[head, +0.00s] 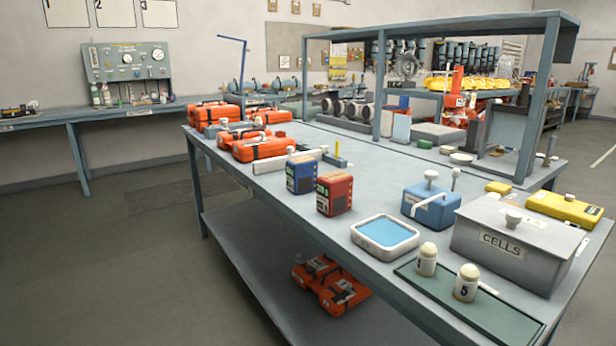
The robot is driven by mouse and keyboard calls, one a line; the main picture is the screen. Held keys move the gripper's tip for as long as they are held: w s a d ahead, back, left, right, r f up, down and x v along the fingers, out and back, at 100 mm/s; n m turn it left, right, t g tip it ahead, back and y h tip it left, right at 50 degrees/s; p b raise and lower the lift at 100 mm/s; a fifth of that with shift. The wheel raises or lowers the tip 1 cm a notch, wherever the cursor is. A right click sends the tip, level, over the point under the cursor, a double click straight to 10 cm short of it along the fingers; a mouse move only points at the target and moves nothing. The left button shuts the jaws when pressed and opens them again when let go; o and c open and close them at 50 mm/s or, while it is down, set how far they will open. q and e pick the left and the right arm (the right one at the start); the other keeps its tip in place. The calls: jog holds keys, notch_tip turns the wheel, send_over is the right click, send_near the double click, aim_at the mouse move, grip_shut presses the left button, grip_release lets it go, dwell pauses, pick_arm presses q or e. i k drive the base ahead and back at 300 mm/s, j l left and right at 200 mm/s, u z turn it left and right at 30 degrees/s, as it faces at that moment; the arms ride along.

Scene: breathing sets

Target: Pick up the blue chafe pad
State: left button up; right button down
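No blue thing here can be told for certain as the chafe pad. A flat light-blue surface (387,232) lies inside a white-rimmed square tray (412,243) near the bench's front edge; I cannot tell whether it is a pad or liquid. A blue box with a pale strap or handle (428,210) stands behind it to the right. A blue boxy device (301,176) stands upright beside a red one (335,194), left of the tray. Neither of my grippers is in view.
The grey bench (300,225) has a lower shelf holding orange cases (330,284). A grey CELLS box (515,245), two numbered white cylinders (465,284) on a green mat (505,318), and a yellow case (563,208) crowd the right end. Floor at left is clear.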

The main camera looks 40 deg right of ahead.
aim_at(302, 172)
jog(key=z, duration=1.15)
jog(key=k+l, duration=0.05)
jog(key=l, duration=0.05)
